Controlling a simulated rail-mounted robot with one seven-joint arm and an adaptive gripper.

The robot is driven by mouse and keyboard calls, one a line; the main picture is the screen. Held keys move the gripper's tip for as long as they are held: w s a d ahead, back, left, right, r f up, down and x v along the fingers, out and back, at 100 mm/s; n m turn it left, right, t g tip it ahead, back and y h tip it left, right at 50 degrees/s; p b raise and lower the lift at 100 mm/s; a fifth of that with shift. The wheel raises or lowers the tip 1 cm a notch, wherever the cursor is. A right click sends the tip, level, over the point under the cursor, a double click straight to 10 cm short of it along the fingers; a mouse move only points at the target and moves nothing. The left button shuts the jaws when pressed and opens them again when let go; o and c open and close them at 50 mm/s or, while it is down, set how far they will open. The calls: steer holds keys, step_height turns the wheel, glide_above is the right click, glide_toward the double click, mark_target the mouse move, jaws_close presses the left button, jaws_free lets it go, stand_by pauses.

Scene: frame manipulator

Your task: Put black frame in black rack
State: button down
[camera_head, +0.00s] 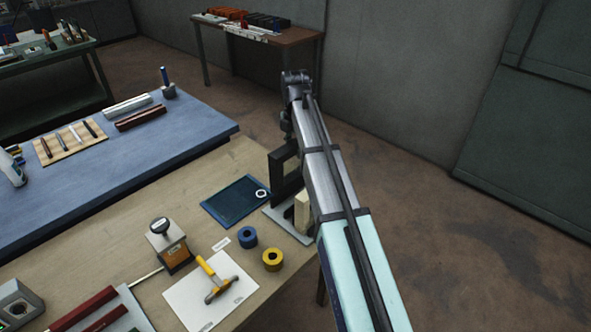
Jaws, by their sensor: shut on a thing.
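A black frame (279,176) with a pale inner area hangs upright below my wrist, above the right edge of the wooden bench. My gripper (287,137) points down at its top edge and is shut on it. My own arm hides the frame's right part and much of the fingers. Under the frame is a grey plate (285,229) with a cream block (302,212); I cannot tell if the frame touches it. A dark rack-like object (268,21), perhaps the black rack, lies on the far brown table, beside an orange-brown one (225,13).
The wooden bench (130,225) holds a dark blue tray (233,200), blue roll (247,237), yellow roll (272,259), orange-bodied device (169,246) and yellow-handled tool (211,278). A blue-topped table (150,155) stands behind. Bare floor (420,190) lies to the right.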

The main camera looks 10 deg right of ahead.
mark_target(295, 174)
steer(key=shift+f+p, duration=1.1)
steer(key=shift+f, duration=4.05)
steer(key=c, duration=0.7)
jaws_free()
step_height(295, 174, up, 12)
steer(key=b, duration=0.3)
